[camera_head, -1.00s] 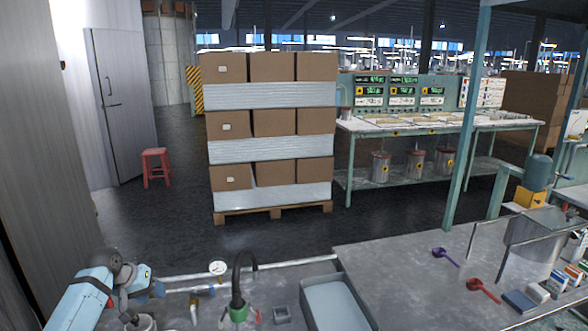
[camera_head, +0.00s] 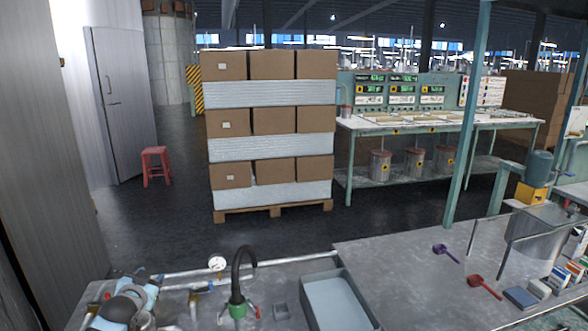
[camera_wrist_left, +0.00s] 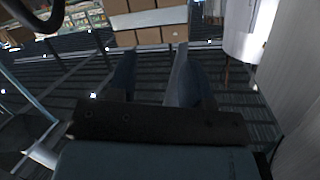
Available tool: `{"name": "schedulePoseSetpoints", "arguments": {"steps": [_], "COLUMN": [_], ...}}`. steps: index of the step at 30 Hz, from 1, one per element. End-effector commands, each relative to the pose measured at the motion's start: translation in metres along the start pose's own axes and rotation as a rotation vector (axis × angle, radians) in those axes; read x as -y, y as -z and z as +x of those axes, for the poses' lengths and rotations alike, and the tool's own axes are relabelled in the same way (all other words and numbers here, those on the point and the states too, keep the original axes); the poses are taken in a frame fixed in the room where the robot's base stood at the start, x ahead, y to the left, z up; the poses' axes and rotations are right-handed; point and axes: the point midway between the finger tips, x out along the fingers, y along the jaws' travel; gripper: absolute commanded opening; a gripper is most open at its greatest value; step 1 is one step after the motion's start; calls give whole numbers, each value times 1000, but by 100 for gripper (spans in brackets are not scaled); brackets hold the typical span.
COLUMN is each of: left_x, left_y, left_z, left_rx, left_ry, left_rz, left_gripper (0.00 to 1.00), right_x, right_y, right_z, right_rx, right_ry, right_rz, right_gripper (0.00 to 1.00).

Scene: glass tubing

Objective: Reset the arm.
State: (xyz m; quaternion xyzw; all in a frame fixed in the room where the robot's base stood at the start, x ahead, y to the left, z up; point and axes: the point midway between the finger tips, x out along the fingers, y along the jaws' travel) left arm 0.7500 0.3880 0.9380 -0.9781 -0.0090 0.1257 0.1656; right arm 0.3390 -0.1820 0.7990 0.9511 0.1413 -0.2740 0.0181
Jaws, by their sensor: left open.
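My left arm is low at the left in the head view, over the near edge of the grey bench. Its light-blue and dark wrist is seen from above, and the left gripper (camera_head: 154,279) is small there, its fingers hard to make out. In the left wrist view the left gripper (camera_wrist_left: 153,62) shows two dark fingers standing apart with nothing between them. Beyond them are the dark floor and the stacked boxes. My right gripper is in neither view.
A black curved faucet (camera_head: 238,270) with a green base and a round gauge (camera_head: 217,263) stand right of my left arm. Farther right are a grey tray (camera_head: 318,284), a purple scoop (camera_head: 445,252) and a red scoop (camera_head: 484,287). A red stool (camera_head: 156,166) and a pallet stack (camera_head: 270,150) stand beyond.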

Motion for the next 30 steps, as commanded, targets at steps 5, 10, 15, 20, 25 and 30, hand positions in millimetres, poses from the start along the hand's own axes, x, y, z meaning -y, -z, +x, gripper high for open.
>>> {"name": "schedulePoseSetpoints", "arguments": {"steps": [5,10,15,20,25,30], "left_x": [-82,-160,-219,-249,-270,-269], "left_y": [-84,-155,-204,-225,-237,-219], "left_z": [-55,-134,-221,-282,-333,-363], "left_rx": [52,107,162,201,237,253], "left_ry": [-101,-204,-290,-338,-371,-383], "left_rz": [-17,-58,-118,-170,-219,-242], "left_gripper": [45,45,45,45,45,45], "right_x": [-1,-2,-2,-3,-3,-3], "right_y": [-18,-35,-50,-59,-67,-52], "right_z": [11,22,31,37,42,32], "right_rx": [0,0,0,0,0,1], "right_ry": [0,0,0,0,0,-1], "right_rz": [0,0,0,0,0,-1], "right_gripper": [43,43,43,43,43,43]}}
